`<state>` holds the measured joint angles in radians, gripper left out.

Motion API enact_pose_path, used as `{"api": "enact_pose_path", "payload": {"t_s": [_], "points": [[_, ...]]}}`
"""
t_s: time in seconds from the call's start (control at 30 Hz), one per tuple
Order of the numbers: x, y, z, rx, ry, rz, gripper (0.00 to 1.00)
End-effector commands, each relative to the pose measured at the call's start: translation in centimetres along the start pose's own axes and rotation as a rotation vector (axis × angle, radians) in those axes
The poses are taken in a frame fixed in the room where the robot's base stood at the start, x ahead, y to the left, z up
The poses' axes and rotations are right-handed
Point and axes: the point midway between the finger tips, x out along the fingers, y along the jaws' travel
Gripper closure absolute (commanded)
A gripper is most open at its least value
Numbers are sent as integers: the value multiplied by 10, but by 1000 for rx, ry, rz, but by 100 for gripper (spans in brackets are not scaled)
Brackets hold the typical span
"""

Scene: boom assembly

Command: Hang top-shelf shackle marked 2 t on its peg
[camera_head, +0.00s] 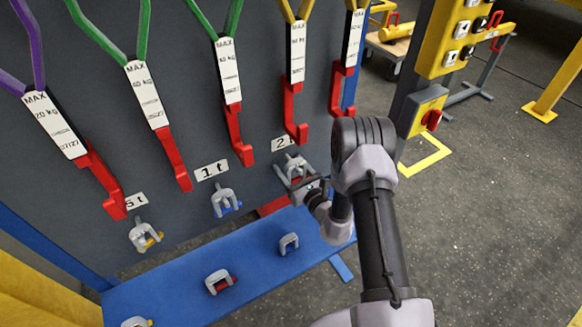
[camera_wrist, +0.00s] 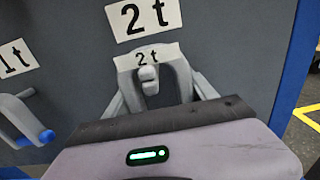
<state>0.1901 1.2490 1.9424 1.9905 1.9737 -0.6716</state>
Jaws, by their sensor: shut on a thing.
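The grey shackle with a small "2 t" tag (camera_wrist: 180,78) is between the fingers of my gripper (camera_wrist: 156,96) in the wrist view. It is right under the large "2 t" label (camera_wrist: 143,17) on the dark board. A rounded light peg end (camera_wrist: 148,73) shows inside the shackle's opening; whether the shackle's weight rests on it I cannot tell. In the head view my gripper (camera_head: 303,184) is shut on the shackle (camera_head: 291,167) close to the board, below the "2 t" label (camera_head: 289,141). My gripper body hides the shackle's lower part.
Shackles hang under the "1 t" label (camera_head: 225,201) and the label further left (camera_head: 144,234). Several shackles, including a red-pinned one (camera_head: 220,281), stand on the blue shelf (camera_head: 180,295). Red hooks (camera_head: 294,113) on slings hang above.

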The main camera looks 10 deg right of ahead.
Motion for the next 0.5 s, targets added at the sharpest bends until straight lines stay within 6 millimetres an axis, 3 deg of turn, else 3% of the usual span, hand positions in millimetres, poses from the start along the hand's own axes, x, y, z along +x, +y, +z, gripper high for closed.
{"api": "enact_pose_path", "payload": {"t_s": [0.1, 0.13, 0.2, 0.23, 0.5], "points": [[1, 1, 0, -4, 0, 2, 100], [1, 1, 0, -5, -1, 2, 29], [1, 1, 0, -5, -1, 3, 15], [1, 1, 0, -4, -1, 3, 10], [2, 3, 0, -4, 0, 8, 10]]}}
